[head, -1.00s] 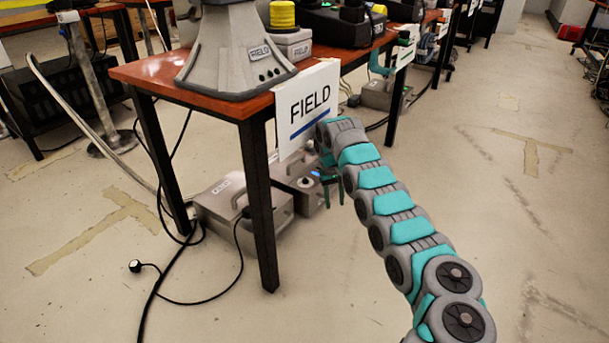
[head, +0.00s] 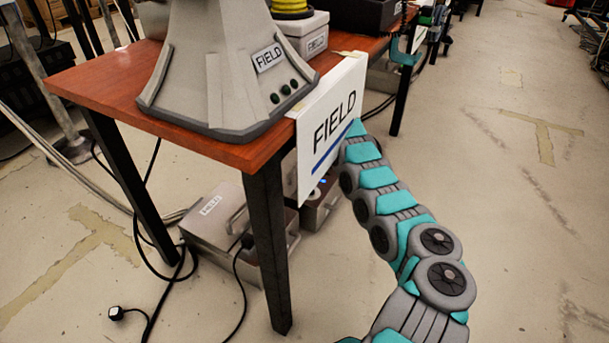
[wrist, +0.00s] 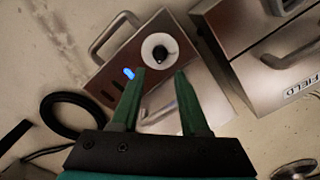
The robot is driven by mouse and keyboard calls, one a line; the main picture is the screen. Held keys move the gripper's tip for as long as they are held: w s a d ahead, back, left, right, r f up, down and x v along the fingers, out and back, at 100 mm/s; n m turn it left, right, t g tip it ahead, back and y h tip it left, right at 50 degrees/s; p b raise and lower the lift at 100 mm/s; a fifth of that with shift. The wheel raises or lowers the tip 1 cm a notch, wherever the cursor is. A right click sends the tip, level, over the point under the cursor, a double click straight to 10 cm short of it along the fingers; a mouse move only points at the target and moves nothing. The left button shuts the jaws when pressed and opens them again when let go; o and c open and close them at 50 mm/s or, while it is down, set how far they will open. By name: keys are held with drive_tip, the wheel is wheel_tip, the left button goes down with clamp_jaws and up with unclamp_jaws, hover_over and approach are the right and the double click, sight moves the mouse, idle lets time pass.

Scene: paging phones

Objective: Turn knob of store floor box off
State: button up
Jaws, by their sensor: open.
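In the wrist view a metal floor box (wrist: 118,72) has a black knob (wrist: 160,53) on a white round dial, a lit blue light (wrist: 129,73), dark slots and a handle. I see no label on it, so I cannot tell whether it is the store box. My gripper (wrist: 160,76) is open and empty, its fingertips pointing at this box just below the dial in the picture. I cannot tell whether they touch it. In the head view the box (head: 318,212) shows partly under the table, behind the sign; my gripper is hidden there.
Another metal box (head: 215,225), labelled FIELD, sits beside it; it also shows in the wrist view (wrist: 262,75). The FIELD table (head: 110,85), its front leg (head: 268,250) and hanging sign (head: 330,130) stand close to my arm. Cables (head: 150,265) lie on the floor. The right floor is open.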

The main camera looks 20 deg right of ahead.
sight(311, 188)
wheel_tip(311, 188, down, 8)
drive_tip(key=shift+r+b, duration=0.15)
drive_tip(key=shift+b, duration=0.45)
clamp_jaws()
idle(0.4)
